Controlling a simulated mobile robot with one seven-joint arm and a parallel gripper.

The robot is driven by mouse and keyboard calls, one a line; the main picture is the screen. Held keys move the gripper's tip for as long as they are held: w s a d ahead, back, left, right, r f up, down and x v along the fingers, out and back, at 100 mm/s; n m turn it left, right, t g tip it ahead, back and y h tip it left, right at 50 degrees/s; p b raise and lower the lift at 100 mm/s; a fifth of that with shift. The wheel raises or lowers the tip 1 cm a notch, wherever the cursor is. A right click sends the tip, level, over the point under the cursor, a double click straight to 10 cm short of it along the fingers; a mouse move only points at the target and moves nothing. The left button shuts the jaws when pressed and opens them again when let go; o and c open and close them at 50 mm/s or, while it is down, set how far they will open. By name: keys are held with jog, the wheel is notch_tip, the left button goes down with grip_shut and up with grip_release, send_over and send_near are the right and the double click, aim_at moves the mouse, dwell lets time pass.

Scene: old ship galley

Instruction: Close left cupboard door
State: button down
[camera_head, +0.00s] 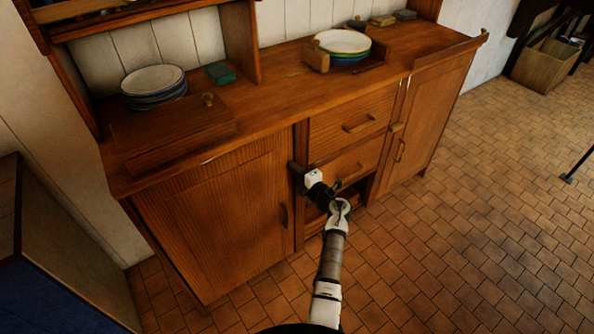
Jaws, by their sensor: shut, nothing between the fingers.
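The left cupboard door (215,215) is a brown wooden panel on the left of the cabinet. It looks flush or nearly flush with the front; I cannot tell whether a small gap remains. Its dark handle (284,216) is near its right edge. My gripper (296,178) is shut and empty. It is beside the upper right edge of this door, close to the post between door and drawers. Whether it touches the wood I cannot tell. My gripper and arm hide part of the lower drawer and the open space under it.
Stacked plates (154,82) and colored bowls (342,42) stand on the worktop (270,88). A dark-blue-sided unit (55,280) stands at lower left.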

jog(key=shift+w+a+r, duration=0.25)
jog(key=shift+a+r, duration=0.1)
jog(key=shift+r, duration=0.15)
jog(key=f+b+v, duration=0.1)
jog(key=v, duration=1.3)
jog(key=shift+s+d, duration=0.15)
jog(key=shift+d, duration=0.1)
